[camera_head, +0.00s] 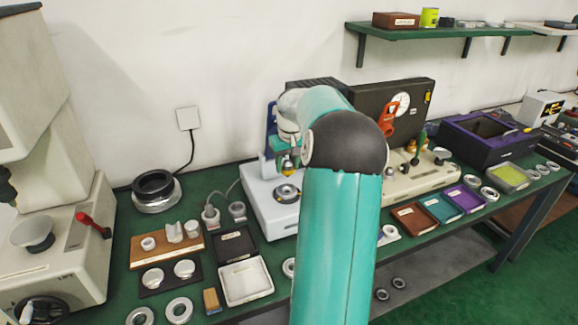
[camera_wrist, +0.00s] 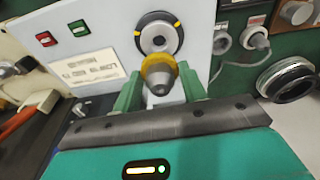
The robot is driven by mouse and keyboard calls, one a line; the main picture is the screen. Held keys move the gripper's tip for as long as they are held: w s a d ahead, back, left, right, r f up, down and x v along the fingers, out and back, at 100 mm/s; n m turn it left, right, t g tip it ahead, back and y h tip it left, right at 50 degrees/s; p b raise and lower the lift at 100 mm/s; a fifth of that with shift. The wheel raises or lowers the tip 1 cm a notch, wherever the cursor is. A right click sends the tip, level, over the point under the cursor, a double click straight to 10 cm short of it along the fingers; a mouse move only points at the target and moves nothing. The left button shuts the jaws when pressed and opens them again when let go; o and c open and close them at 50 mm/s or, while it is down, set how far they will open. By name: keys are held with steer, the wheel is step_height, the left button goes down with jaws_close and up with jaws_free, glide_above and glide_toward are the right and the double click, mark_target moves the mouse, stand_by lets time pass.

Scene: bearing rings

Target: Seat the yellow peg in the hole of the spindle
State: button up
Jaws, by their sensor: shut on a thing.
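The yellow peg (camera_wrist: 158,68), with a grey tapered end, is held between the green fingers of my gripper (camera_wrist: 158,88) in the wrist view. The spindle (camera_wrist: 158,36) is a dark ring with a silver centre and yellow marks, on the face of a pale machine (camera_wrist: 100,60). The peg overlaps the spindle's lower edge in that view, and part of the hole may be hidden; I cannot tell if they touch. In the head view my gripper (camera_head: 287,160) is above the spindle (camera_head: 287,192), partly hidden by my arm.
A dark tray (camera_head: 235,232) and a white tray (camera_head: 246,296) lie left of the machine (camera_head: 258,214). Grey connectors (camera_head: 237,210) with a cable stand beside it. A cream machine (camera_head: 428,181) with an orange part (camera_head: 388,118) stands to its right.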

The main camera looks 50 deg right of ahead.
mark_target(287, 172)
steer(key=shift+w, duration=0.2)
steer(key=shift+d, duration=0.1)
steer(key=shift+f, duration=0.3)
steer(key=shift+s+f, duration=0.1)
steer(key=shift+f, duration=1.35)
steer(key=shift+f, duration=1.9)
steer(key=o, duration=1.3)
steer(key=shift+f, duration=0.1)
